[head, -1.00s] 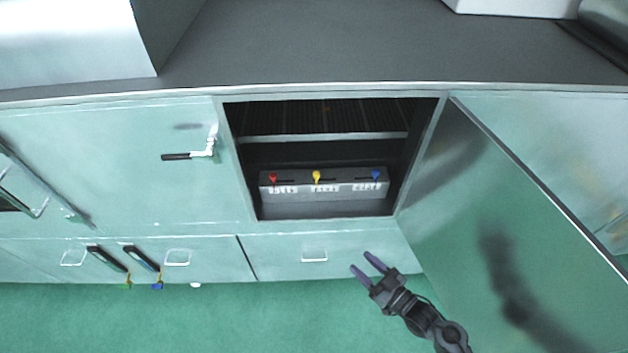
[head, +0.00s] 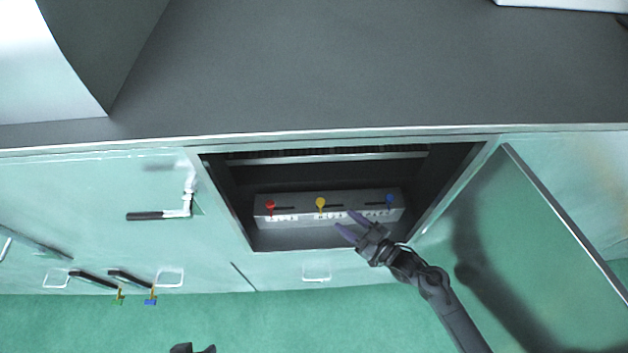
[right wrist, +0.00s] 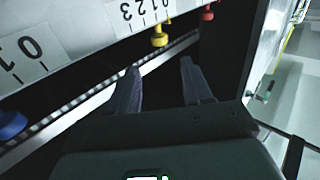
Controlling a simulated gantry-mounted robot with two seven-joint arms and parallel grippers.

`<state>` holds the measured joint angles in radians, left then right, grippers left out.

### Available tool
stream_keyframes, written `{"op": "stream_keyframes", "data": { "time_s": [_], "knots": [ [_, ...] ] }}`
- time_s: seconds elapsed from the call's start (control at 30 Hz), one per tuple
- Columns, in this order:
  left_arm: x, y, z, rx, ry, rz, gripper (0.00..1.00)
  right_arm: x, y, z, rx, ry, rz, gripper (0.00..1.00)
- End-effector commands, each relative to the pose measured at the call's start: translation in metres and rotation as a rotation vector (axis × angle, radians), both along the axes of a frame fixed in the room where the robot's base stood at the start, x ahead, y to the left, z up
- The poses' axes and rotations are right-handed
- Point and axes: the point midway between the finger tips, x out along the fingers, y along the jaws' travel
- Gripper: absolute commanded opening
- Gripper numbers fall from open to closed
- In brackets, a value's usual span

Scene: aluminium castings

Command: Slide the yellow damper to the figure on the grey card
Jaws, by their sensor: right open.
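The yellow damper (head: 320,203) is a small knob on the front of a grey box (head: 295,200) inside the open cabinet. It stands at the left end of its dark slot in the head view. It also shows in the right wrist view (right wrist: 158,38), below a white scale label (right wrist: 135,12) with figures including 0, 1, 2, 3. Its exact figure is unclear. My right gripper (head: 347,223) is open and empty, in front of the box, right of and slightly below the yellow knob, apart from it. I cannot make out a grey card with a figure.
A red knob (head: 270,206) is left on the box and a blue knob (head: 389,200) right. The cabinet door (head: 540,240) stands open at right. A shelf edge (head: 330,157) crosses above. A dark tip (head: 192,348) at the bottom edge may be my left gripper.

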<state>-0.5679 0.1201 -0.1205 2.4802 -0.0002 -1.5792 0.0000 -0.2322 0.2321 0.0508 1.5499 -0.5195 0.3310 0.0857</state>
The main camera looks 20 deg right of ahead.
Motion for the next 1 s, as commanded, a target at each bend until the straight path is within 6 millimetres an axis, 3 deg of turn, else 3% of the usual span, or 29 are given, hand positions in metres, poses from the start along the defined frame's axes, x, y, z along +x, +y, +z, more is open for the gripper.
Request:
{"op": "stream_keyframes", "data": {
  "time_s": [0.23, 0.7, 1.0],
  "knots": [
    [-0.007, 0.002, -0.003, 0.006, 0.017, -0.003, 0.5, 0.015, 0.008, 0.001, 0.002, -0.001, 0.0, 0.5],
    [-0.006, 0.001, 0.0, 0.002, 0.016, 0.0, 0.5, 0.077, 0.043, 0.001, 0.001, 0.0, 0.0, 0.5],
    [-0.005, -0.001, 0.001, -0.007, 0.014, 0.005, 0.5, 0.093, 0.053, 0.0, 0.0, 0.001, 0.001, 0.5]
  ]
}}
